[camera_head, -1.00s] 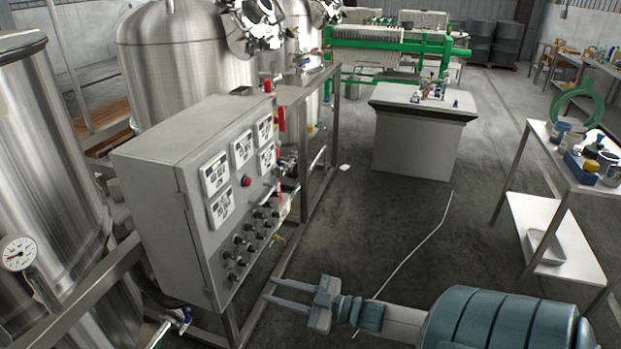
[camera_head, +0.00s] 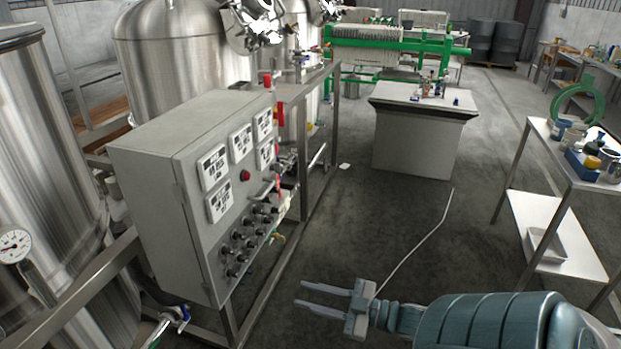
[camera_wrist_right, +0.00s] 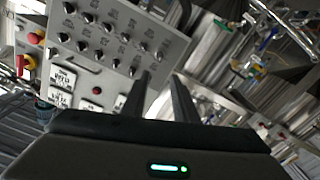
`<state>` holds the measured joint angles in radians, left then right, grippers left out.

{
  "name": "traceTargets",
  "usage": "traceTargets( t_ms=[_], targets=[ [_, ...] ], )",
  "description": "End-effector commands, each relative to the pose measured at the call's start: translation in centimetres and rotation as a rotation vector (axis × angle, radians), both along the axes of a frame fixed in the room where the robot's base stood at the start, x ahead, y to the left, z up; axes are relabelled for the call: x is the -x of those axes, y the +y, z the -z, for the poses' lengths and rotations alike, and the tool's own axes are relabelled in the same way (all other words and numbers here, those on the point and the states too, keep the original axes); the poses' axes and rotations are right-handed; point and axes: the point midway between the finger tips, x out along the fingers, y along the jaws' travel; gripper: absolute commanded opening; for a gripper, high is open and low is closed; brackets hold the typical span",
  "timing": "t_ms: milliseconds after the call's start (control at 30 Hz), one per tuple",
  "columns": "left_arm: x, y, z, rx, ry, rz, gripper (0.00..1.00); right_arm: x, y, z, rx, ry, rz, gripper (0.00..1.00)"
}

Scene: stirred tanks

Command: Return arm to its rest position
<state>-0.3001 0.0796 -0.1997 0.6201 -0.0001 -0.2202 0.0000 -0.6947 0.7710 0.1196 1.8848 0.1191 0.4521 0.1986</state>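My right gripper (camera_head: 322,297) is in the lower middle of the head view, its two fingers parallel and apart, pointing left toward the control cabinet. Nothing is between the fingers. The right wrist view shows the same open fingers (camera_wrist_right: 163,90) with the cabinet's knobs and meters beyond them. The grey control cabinet (camera_head: 150,150) stands left of the gripper, with white meters, a red button (camera_head: 245,175) and several black knobs on its front. A clear gap of floor lies between the fingertips and the cabinet. My left gripper is not in view.
Steel tanks (camera_head: 180,60) stand behind and left of the cabinet, and a metal frame (camera_head: 335,130) runs beside it. A grey bench (camera_head: 415,145) stands farther back. The middle floor is open.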

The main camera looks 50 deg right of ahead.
Motion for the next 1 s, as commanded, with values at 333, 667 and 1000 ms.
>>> traceTargets(
  t_ms=[333, 667, 1000],
  targets=[
    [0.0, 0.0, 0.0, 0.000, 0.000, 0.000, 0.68, 0.0, 0.0, 0.0, 0.000, 0.000, 0.000, 0.27],
    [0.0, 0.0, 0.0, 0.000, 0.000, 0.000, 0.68, 0.1, -1.6, 3.8, 0.011, 0.060, 0.065, 0.27],
    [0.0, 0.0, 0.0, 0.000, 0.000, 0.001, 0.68, 3.9, -6.0, 20.9, 0.048, 0.360, 0.311, 0.27]
  ],
)
